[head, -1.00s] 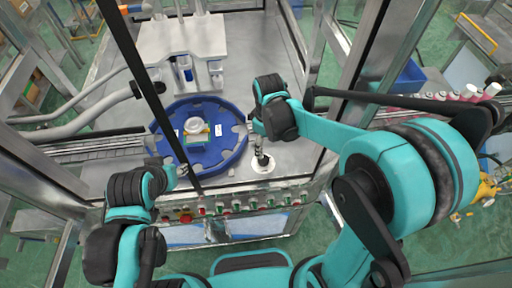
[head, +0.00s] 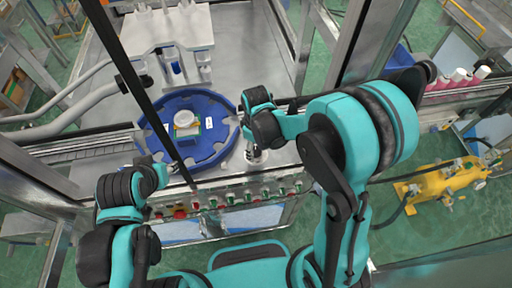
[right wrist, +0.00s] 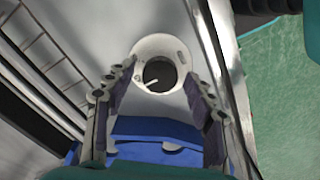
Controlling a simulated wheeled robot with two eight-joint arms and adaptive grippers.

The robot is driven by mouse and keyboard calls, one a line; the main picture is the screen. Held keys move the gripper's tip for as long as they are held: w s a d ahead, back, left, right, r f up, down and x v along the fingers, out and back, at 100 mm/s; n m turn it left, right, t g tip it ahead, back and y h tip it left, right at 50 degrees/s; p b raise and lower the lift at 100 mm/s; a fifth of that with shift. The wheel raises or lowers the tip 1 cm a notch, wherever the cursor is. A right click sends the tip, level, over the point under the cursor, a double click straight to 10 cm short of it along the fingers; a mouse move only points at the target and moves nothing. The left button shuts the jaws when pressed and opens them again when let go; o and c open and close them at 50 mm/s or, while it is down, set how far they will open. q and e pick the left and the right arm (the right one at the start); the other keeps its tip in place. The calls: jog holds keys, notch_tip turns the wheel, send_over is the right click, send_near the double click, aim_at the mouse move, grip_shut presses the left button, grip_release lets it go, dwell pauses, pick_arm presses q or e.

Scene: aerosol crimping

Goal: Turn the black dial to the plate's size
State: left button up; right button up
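The black dial (right wrist: 160,74) sits in a round white plate (right wrist: 142,52) on the metal top in the right wrist view. A pale pointer mark shows on the dial. My right gripper (right wrist: 158,84) is open, its two fingers on either side of the dial and apart from it. In the head view the white dial plate (head: 257,157) is partly hidden under my right gripper (head: 250,148). My left gripper (head: 163,168) is near the blue turntable's front left edge; its fingers are too small to read. The plate's size marking cannot be read.
A blue turntable (head: 218,148) left of the dial carries a white round part (head: 184,118) and a small block. A row of buttons (head: 230,200) lines the front edge. A dark frame post (head: 140,75) crosses before the turntable. A yellow machine (head: 435,185) stands right.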

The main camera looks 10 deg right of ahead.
jog(key=c, duration=0.9)
jog(key=shift+m, duration=0.4)
jog(key=m+b, duration=0.1)
jog(key=m, duration=0.2)
jog(key=shift+m+b, duration=0.3)
jog(key=m+b, duration=0.1)
jog(key=m, duration=0.4)
jog(key=shift+m, duration=0.3)
jog(key=o, duration=1.2)
jog(key=shift+c, duration=0.2)
